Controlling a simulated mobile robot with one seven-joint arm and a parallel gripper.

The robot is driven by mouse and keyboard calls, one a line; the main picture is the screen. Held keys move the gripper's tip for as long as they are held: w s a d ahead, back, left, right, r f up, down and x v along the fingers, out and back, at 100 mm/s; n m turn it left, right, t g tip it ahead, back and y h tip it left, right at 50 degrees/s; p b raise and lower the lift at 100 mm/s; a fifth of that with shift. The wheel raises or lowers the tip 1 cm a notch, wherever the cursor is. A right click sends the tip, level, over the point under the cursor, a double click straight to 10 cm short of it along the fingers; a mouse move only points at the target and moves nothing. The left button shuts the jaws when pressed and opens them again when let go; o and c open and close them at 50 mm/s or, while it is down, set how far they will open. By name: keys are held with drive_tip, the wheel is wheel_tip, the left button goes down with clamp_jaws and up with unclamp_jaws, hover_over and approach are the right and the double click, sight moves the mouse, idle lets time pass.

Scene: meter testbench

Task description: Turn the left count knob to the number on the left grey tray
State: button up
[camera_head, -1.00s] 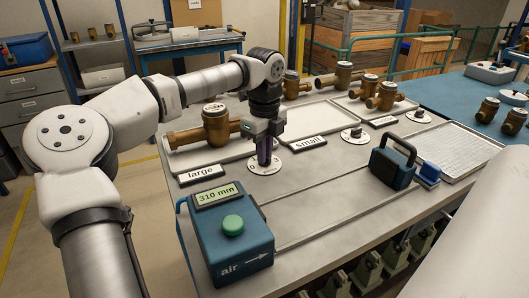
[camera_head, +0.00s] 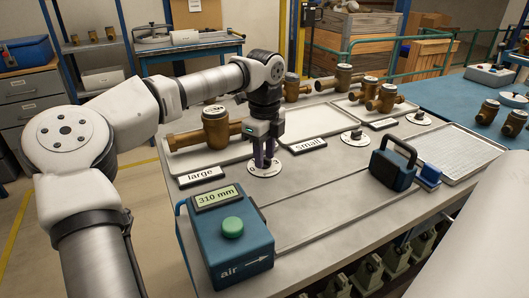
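The left count knob sits on a white round dial (camera_head: 264,168) on the bench, between the "large" and "small" labels. My gripper (camera_head: 264,162) points straight down over this dial, its two dark fingertips at the knob. The fingers cover most of the knob, so its pointer and the grip on it cannot be made out. The left grey tray (camera_head: 186,165) lies just behind and left, with a large brass meter (camera_head: 215,128) in it. The number on that tray is not readable here.
Two more dials with dark knobs stand to the right, a middle one (camera_head: 354,136) and a far one (camera_head: 418,118). A blue air box (camera_head: 225,238) reading 310 mm stands in front. A blue handled case (camera_head: 393,165) is at the right.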

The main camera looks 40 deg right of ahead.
sight(265, 157)
wheel_tip(265, 157, up, 14)
drive_tip(key=shift+p, duration=0.3)
idle(0.3)
drive_tip(key=shift+f, duration=0.15)
idle(0.4)
